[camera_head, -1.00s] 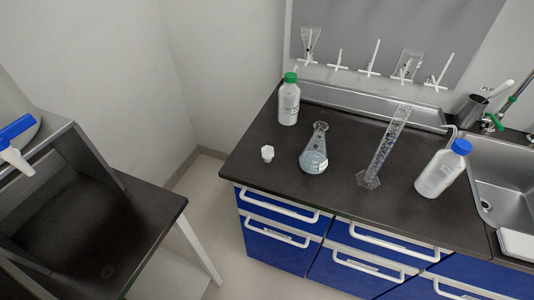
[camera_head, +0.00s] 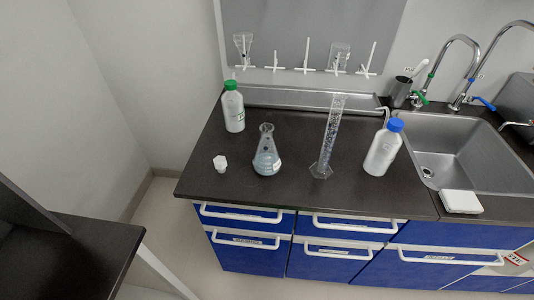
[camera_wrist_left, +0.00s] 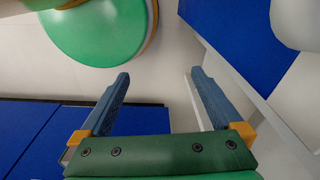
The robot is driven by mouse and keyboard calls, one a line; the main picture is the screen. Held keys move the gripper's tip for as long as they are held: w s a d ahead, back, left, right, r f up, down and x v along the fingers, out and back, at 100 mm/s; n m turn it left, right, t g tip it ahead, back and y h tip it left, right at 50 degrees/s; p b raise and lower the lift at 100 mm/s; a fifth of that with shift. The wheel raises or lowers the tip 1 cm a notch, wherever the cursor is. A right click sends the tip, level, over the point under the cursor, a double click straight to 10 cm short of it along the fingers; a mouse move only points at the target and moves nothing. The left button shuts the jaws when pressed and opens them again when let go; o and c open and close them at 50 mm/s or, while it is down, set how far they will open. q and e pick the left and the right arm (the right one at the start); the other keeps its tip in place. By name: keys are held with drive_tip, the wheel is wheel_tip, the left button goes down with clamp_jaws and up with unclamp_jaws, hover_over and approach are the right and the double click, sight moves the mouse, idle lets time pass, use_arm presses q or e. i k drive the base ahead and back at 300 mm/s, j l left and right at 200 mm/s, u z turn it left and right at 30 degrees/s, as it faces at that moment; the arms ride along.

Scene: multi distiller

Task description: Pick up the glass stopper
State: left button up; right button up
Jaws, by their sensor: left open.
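The glass stopper (camera_head: 220,163) appears as a small white faceted piece lying on the dark bench top, near its left front corner. It stands apart, left of the conical flask (camera_head: 266,158) that holds a pale liquid. In the left wrist view my left gripper (camera_wrist_left: 158,78) is open, its two blue-grey fingers apart with nothing between them. Pale floor and blue surfaces show beyond it, and the stopper is not in that view. Neither gripper is in the head view.
A green-capped bottle (camera_head: 233,108), a graduated cylinder (camera_head: 328,140) and a blue-capped bottle (camera_head: 383,150) stand on the bench. A sink (camera_head: 450,150) is at the right. A dark-topped table (camera_head: 85,255) is at the lower left, with a floor gap before the blue drawers (camera_head: 245,255).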

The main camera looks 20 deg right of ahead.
sight(219, 162)
drive_tip(key=l+u, duration=0.5)
drive_tip(key=u, duration=0.2)
drive_tip(key=l+u, duration=0.35)
drive_tip(key=j, duration=0.1)
